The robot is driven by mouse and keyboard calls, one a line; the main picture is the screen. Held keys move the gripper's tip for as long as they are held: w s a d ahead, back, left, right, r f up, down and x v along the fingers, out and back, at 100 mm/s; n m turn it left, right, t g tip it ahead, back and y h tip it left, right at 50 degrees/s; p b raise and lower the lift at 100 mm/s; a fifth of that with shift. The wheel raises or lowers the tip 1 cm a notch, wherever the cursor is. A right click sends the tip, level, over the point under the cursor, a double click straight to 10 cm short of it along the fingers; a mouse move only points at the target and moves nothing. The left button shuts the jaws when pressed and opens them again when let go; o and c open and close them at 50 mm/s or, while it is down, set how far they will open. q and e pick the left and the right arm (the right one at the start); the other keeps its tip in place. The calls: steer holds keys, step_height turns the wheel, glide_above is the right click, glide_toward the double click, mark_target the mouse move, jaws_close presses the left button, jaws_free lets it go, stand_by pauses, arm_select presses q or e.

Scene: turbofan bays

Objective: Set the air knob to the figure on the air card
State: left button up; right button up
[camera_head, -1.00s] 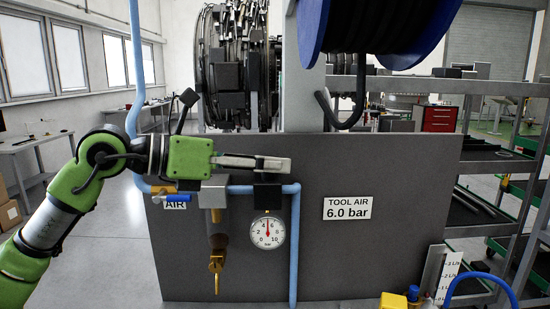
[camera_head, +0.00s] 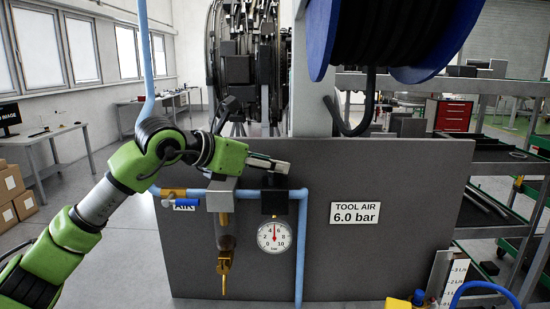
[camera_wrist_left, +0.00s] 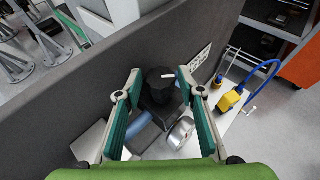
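The air card (camera_head: 355,213) on the grey panel reads TOOL AIR 6.0 bar. The round gauge (camera_head: 274,236) has its red needle pointing about straight up, between 4 and 6. The black regulator (camera_head: 274,203) sits above the gauge on the blue pipe. Its black air knob (camera_wrist_left: 158,86), with a white mark on top, shows in the left wrist view. My left gripper (camera_wrist_left: 160,74) is open, with one finger on each side of the knob and gaps visible. In the head view the left gripper (camera_head: 277,165) is just above the regulator. My right gripper is not in view.
A filter with a yellow drain (camera_head: 224,262) hangs left of the gauge. A yellow valve with a blue handle (camera_head: 175,197) is on the pipe at left. A blue hose reel (camera_head: 320,40) stands above the panel. A yellow-topped item (camera_head: 398,302) is at the lower right.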

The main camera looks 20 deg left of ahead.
arm_select(q)
steer(key=shift+x, duration=1.1)
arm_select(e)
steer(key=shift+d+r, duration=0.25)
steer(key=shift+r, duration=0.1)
arm_select(q)
steer(key=shift+s, duration=0.1)
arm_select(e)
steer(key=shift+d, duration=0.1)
arm_select(q)
steer(key=c, duration=0.8)
